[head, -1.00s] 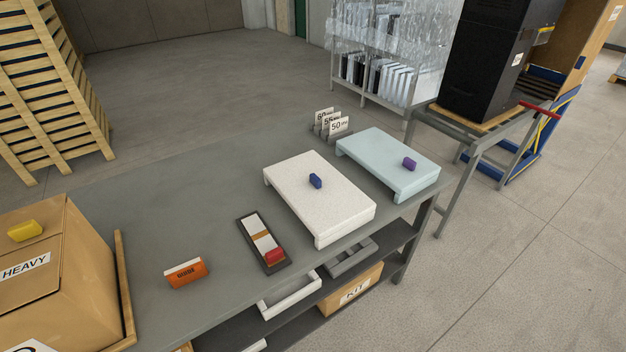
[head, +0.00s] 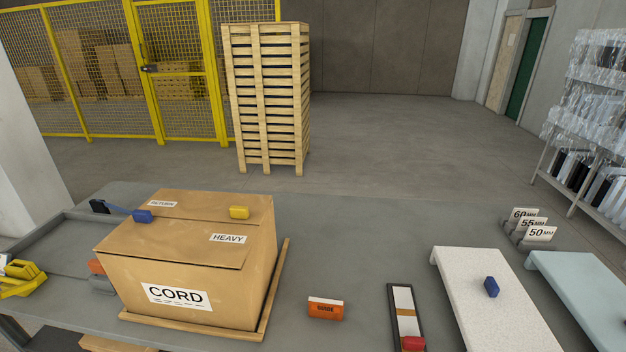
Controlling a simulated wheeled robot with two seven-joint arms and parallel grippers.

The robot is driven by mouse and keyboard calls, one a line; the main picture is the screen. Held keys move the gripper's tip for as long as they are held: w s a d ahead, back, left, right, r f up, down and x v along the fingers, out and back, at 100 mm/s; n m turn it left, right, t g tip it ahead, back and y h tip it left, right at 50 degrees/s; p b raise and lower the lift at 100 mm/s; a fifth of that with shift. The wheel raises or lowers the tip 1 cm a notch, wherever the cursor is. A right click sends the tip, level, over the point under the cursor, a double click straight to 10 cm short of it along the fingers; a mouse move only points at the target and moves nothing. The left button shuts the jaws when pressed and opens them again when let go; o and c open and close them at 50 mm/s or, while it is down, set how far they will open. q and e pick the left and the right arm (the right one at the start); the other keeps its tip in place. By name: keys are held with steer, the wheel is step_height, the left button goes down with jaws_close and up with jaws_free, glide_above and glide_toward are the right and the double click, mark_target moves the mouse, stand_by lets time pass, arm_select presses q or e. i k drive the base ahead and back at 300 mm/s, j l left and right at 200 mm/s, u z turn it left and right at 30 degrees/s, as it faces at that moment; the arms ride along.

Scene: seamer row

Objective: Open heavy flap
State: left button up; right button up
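A brown cardboard box (head: 125,285) labelled CORD stands on the grey table in a low wooden tray frame (head: 275,290). Its top looks closed. The near flap, the heavy flap (head: 190,246), carries a HEAVY label (head: 228,238) and lies flat. The far flap (head: 190,195) carries a RETURN label (head: 163,204). Neither of my grippers shows in the head view.
An orange guide block (head: 325,309), a dark tray with a red block (head: 413,343), and white (head: 465,275) and pale blue (head: 580,290) platforms stand right of the box. Yellow tools (head: 22,276) lie at the left edge. Table between box and guide block is clear.

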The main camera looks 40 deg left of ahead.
mark_target(143, 235)
steer(key=j+u, duration=0.1)
steer(key=u, duration=1.9)
steer(key=j, duration=0.05)
